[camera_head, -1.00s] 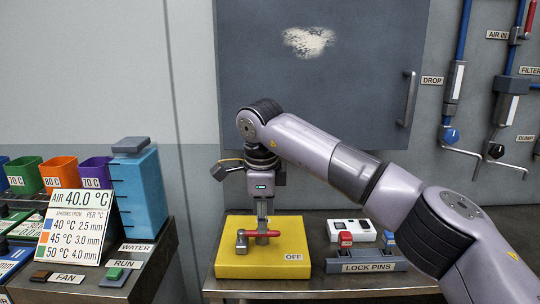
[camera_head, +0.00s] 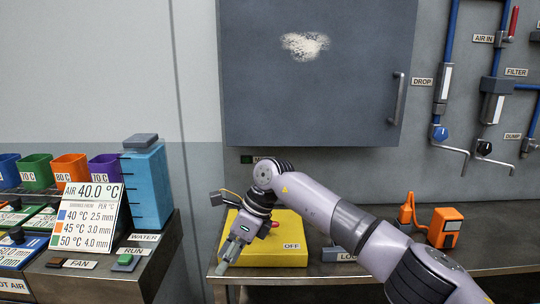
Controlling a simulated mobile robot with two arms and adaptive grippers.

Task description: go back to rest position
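My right gripper (camera_head: 233,248) hangs tilted down and to the left in front of the yellow box (camera_head: 290,252) labelled OFF. Its fingers point toward the box's front left edge, and I cannot tell whether they are open or shut; nothing shows in them. A bit of the red handle (camera_head: 275,224) shows beside the gripper; the rest is hidden behind it. My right arm reaches in from the lower right across the bench. My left gripper is not in view.
The metal bench (camera_head: 480,260) carries an orange device (camera_head: 445,227) at right; my arm covers most of the lock pins rack (camera_head: 333,253). At left stand a blue water tank (camera_head: 147,188), coloured bins and a sign (camera_head: 88,215). A grey cabinet (camera_head: 310,90) hangs behind.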

